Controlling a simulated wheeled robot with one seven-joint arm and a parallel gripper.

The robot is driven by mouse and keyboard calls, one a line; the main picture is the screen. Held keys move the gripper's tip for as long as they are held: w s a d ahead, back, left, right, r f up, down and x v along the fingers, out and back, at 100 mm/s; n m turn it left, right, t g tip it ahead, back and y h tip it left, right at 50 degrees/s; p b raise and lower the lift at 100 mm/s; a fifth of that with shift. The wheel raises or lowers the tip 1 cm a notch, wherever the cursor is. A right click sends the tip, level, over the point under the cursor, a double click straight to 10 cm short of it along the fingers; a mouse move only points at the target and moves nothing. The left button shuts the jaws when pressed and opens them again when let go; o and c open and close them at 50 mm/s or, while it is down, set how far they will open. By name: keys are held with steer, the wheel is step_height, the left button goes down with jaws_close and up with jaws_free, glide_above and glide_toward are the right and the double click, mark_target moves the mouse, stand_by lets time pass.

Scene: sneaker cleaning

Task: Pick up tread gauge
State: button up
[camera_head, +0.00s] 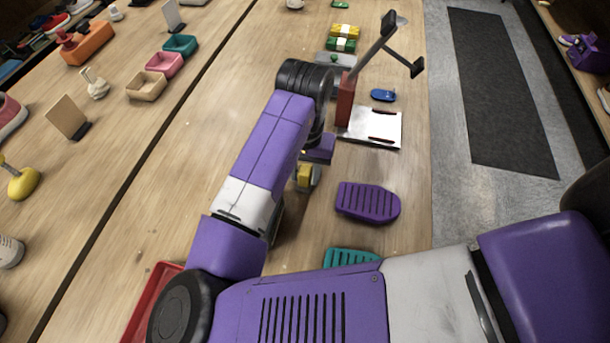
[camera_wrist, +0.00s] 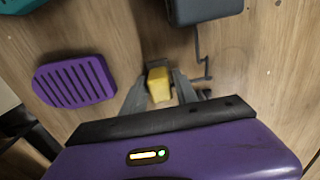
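A small yellow block with a grey part, likely the tread gauge, shows beside my arm in the head view (camera_head: 305,176). In the wrist view this yellow block (camera_wrist: 158,85) stands between the two grey fingers of my gripper (camera_wrist: 159,78). The fingers are apart on either side of it, with what look like narrow gaps; firm contact is not visible. The arm hides most of the gripper in the head view.
A teal ridged pad (camera_head: 350,257) is nearer. A white plate (camera_head: 384,127), red post (camera_head: 345,100) and blue item (camera_head: 383,95) stand beyond.

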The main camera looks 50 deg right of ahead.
mark_target(305, 170)
jaws_close()
step_height(305, 170, up, 20)
steer(key=p, duration=0.1)
steer(key=shift+p, duration=0.3)
